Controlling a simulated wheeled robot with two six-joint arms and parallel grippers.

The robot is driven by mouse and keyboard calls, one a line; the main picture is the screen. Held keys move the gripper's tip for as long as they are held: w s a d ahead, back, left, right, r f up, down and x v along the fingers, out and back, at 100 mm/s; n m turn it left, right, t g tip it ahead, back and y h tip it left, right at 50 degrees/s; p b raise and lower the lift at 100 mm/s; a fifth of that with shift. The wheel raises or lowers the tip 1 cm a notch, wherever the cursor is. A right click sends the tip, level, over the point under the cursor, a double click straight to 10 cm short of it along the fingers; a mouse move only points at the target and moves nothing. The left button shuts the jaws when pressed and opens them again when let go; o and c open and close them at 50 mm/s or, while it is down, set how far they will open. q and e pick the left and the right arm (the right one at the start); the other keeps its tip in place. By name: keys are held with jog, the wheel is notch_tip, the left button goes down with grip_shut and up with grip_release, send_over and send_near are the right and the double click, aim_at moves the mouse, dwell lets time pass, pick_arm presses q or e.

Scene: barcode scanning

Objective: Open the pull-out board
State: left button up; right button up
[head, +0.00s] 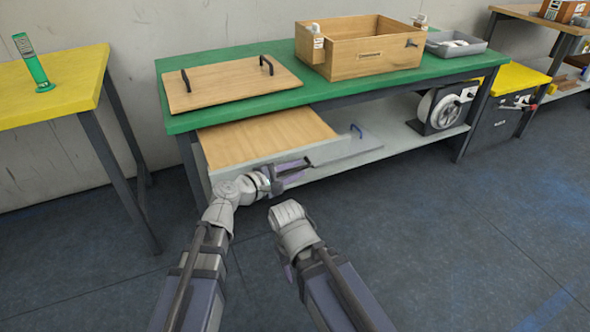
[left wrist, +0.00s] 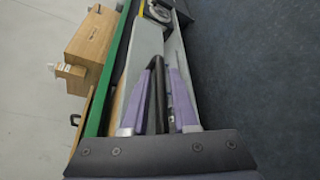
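The pull-out board (head: 265,138) is a light wooden panel extending from under the green tabletop on the left side. My left gripper (head: 308,167) is low in front of the board's front edge, its fingers pointing right, a small gap between them. In the left wrist view the two purple fingers (left wrist: 164,80) stand apart with a dark bar between them; I cannot tell whether it is a handle or part of a finger. A strip of the board's wood shows beside the fingers there.
The green table (head: 225,60) bears a wooden panel with two black handles (head: 235,80), a wooden box (head: 370,48) and a grey tray (head: 455,44). A lower shelf (head: 395,140) runs below. A yellow table (head: 50,90) stands at left. The floor in front is clear.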

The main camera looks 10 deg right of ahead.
pick_arm(q)
jog(key=p+v, duration=0.1)
jog(key=v, duration=0.6)
jog(key=shift+s+a, duration=0.2)
jog(key=shift+a, duration=0.1)
